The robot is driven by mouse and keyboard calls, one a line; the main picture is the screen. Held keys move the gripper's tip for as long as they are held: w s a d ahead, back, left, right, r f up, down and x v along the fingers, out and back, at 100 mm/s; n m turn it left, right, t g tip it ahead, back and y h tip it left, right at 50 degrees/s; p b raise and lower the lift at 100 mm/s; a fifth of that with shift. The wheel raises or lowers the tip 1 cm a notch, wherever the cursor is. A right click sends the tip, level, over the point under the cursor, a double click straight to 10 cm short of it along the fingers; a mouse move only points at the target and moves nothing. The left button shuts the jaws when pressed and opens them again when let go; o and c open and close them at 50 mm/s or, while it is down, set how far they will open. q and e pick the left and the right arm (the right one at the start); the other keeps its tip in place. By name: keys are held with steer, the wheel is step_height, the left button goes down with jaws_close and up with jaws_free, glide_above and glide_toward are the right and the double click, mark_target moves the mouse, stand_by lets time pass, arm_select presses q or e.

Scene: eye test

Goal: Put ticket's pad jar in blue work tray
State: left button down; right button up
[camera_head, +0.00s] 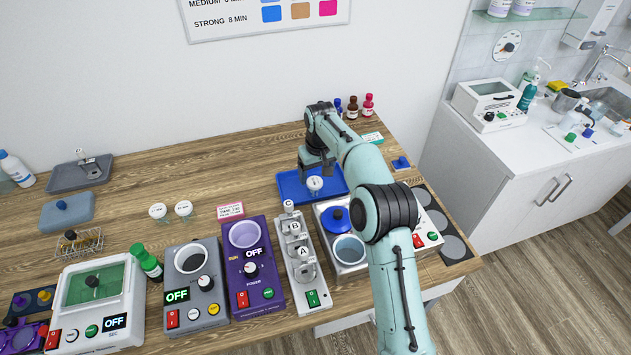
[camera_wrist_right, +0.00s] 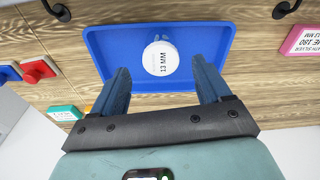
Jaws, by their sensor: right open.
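A white-lidded pad jar (camera_head: 315,184) stands in the blue work tray (camera_head: 290,192). The wrist view also shows the jar (camera_wrist_right: 161,58), its lid lettered something like "WW CT", and the tray (camera_wrist_right: 103,45). My right gripper (camera_head: 318,168) is open above the tray; in the wrist view its fingers (camera_wrist_right: 160,72) are apart on either side of the jar's near side, not closed on it. Two similar white-lidded jars (camera_head: 158,211) (camera_head: 183,208) stand further left on the bench. A pink-edged ticket (camera_head: 230,210) lies right of them; its text is too small to read. My left gripper is not in view.
A rack with cups marked A, B and C (camera_head: 300,250), a purple device (camera_head: 252,265) and a steel bath with a blue lid (camera_head: 336,219) stand in front of the tray. Small bottles (camera_head: 352,108) stand behind. Bare wood lies left of the tray.

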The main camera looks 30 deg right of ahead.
mark_target(317, 185)
steer(key=r, duration=0.5)
steer(key=shift+s+p, duration=0.25)
steer(key=shift+p, duration=0.05)
